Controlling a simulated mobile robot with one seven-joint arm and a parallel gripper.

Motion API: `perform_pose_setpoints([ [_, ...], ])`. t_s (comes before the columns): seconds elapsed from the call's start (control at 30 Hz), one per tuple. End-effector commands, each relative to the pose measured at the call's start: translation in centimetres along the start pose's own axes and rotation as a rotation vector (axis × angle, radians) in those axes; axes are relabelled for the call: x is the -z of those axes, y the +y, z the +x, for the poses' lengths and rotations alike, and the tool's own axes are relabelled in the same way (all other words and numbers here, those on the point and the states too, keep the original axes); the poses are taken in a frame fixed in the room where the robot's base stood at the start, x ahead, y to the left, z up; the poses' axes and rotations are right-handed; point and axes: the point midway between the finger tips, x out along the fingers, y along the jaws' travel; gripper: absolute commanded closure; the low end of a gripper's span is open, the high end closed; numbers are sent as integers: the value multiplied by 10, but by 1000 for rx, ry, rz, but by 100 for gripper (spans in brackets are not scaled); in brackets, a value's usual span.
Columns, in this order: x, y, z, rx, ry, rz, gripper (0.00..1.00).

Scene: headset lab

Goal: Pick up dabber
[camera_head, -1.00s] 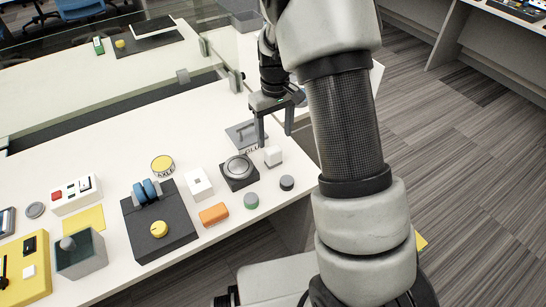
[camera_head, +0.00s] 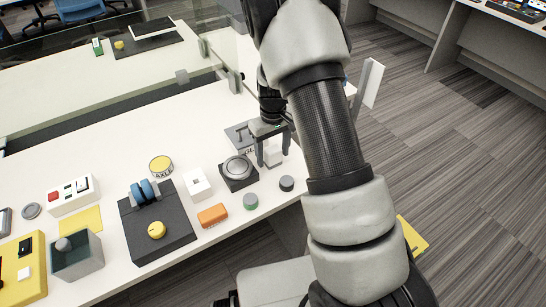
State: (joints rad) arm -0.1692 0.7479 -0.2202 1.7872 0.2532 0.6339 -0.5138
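A small white block (camera_head: 271,157), which may be the dabber, stands near the right edge of the white table (camera_head: 95,140). No label on it can be read. My gripper (camera_head: 273,160) points down at it, with one finger on its left and one on its right. The fingers look spread about as wide as before; I cannot see whether they touch the block. My arm covers the area to the right.
A round metal dish on a black base (camera_head: 238,170) sits just left of the gripper. A grey plate (camera_head: 239,137) is behind.

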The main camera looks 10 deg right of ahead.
Motion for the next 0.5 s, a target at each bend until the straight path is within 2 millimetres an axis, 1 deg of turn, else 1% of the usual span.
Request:
perform_pose_setpoints([
  [0.03, 0, 0, 0, 0, 0, 0, 46],
  [0.17, 0, 0, 0, 0, 0, 0, 68],
  [0.2, 0, 0, 0, 0, 0, 0, 74],
  [0.27, 0, 0, 0, 0, 0, 1, 83],
  [0.5, 0, 0, -2, 0, 1, 1, 83],
])
